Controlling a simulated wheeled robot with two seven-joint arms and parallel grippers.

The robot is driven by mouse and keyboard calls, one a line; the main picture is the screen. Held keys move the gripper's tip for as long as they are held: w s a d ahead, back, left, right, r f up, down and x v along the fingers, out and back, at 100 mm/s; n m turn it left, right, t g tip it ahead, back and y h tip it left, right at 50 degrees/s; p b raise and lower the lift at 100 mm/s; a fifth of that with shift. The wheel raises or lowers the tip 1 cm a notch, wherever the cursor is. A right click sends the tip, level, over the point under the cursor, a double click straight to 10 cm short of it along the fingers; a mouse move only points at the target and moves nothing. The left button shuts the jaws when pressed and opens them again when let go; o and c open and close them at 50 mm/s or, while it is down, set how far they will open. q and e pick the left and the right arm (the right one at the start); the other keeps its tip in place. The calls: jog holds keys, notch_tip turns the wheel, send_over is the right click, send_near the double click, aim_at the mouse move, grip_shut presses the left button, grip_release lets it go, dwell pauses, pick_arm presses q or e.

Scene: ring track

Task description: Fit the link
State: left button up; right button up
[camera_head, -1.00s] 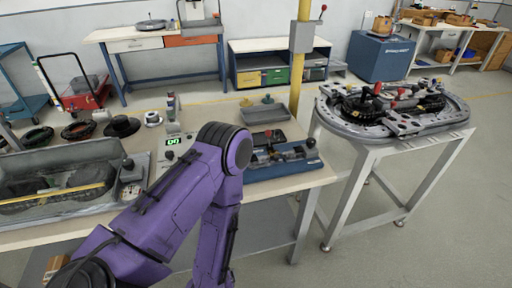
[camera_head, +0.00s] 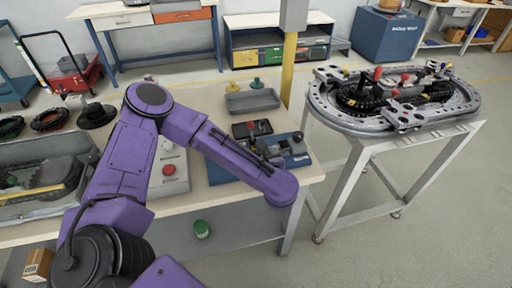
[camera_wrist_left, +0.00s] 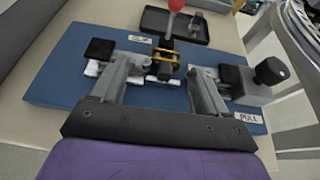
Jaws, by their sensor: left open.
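A blue fixture (camera_head: 215,170) stands on the near bench, partly hidden by my left arm in the head view. It fills the left wrist view (camera_wrist_left: 60,85), with a red-knobbed lever (camera_wrist_left: 171,22), a black knob (camera_wrist_left: 271,71) and a "PULL" label. A small brass-coloured piece (camera_wrist_left: 165,58), which may be the link, sits at its middle. My left gripper (camera_wrist_left: 160,70) is open over the fixture, its fingers either side of that piece; contact is unclear. The ring track (camera_head: 345,120) with black chain stands on a separate stand at the right. My right gripper is not in view.
A grey tray (camera_head: 252,101) lies behind the fixture. A yellow post (camera_head: 288,70) rises behind the bench. An open floor gap separates the bench from the track stand (camera_head: 345,185).

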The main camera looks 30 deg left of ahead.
aim_at(258, 153)
pick_arm(q)
jog(key=w, duration=0.1)
jog(key=w+a+f, duration=0.1)
jog(key=w, duration=0.1)
jog(key=shift+a+f, duration=0.35)
jog(key=shift+a, duration=0.05)
jog(key=shift+s+r, duration=0.2)
jog(key=shift+s, duration=0.15)
jog(key=shift+c, duration=0.3)
jog(key=shift+w+f, duration=0.1)
jog(key=shift+w, duration=0.05)
jog(key=c, duration=1)
jog(key=shift+c, duration=0.9)
